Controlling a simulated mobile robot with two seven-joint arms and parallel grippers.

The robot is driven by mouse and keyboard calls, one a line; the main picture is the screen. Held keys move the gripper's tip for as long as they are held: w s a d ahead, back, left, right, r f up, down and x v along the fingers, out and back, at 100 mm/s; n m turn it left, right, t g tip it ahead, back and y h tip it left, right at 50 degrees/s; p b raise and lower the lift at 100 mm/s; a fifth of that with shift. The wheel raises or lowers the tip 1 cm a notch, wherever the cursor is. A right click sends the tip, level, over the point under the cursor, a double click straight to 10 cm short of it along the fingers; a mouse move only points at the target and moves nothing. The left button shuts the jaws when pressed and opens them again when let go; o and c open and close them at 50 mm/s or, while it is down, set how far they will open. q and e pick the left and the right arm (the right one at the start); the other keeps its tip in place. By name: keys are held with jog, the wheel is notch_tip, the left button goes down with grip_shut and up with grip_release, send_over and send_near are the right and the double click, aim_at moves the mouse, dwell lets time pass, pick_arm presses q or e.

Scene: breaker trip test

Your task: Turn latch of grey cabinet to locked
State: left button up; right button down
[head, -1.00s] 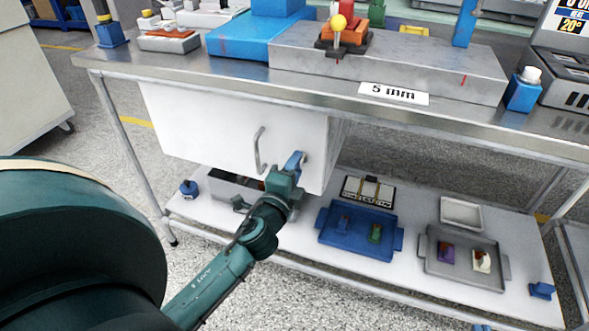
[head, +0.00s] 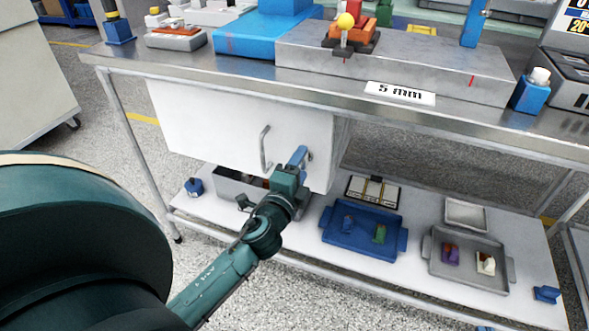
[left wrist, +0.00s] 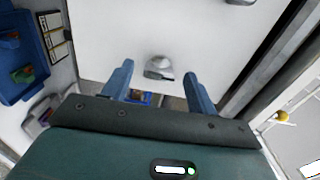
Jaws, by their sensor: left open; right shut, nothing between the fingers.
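The cabinet (head: 215,125) hangs under the workbench top, and its pale front is closed. Its latch (head: 310,156) is a small grey knob near the right edge of the front, partly hidden by my gripper. My left gripper (head: 300,153) is open, with its blue fingers pointing at the latch. In the left wrist view, the latch (left wrist: 159,67) shows between and slightly beyond the fingertips (left wrist: 158,72), with gaps on both sides. I cannot tell whether the latch is turned to locked. My right gripper is not in view.
A bar handle (head: 264,150) stands out from the cabinet front, left of the latch. The lower shelf holds a blue tray (head: 345,241), a grey tray (head: 462,271) and a grey bin (head: 232,190). The workbench top (head: 330,88) overhangs the cabinet.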

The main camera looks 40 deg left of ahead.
pick_arm(q)
jog(key=b+v, duration=0.1)
jog(key=v, duration=1.2)
jog(key=shift+b, duration=0.4)
pick_arm(e)
jog(key=shift+s+a+n+t+y, duration=0.1)
jog(key=shift+a+n+t+y, duration=0.3)
jog(key=shift+t+y, duration=0.15)
jog(key=shift+s, duration=0.1)
